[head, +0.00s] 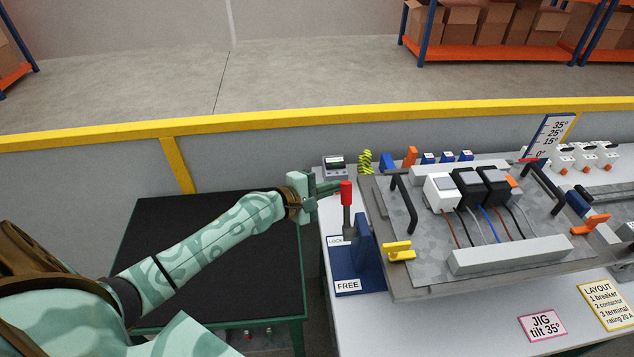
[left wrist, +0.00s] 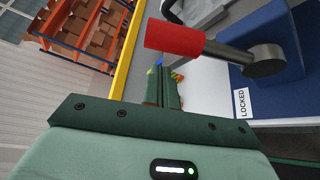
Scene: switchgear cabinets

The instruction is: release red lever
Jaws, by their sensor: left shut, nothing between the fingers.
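The red lever (head: 346,195) stands upright on a blue base (head: 350,262) at the left side of the worktable. Its grey shaft sits by the label that begins "LOCK"; the "FREE" label is nearer me. In the left wrist view the red grip (left wrist: 175,38) and its shaft cross above the fingers, beside the blue block and a "LOCKED" label. My left gripper (head: 328,188) is at the height of the red grip, just left of it. Its fingers (left wrist: 165,88) are shut with nothing between them. Whether they touch the grip I cannot tell. My right gripper is not in view.
A tilting jig plate (head: 430,225) with breakers and wires lies right of the lever, with a yellow clamp (head: 399,251) at its near-left corner. A small grey device (head: 335,167) stands behind the lever. A black-topped table (head: 165,225) lies under my left arm.

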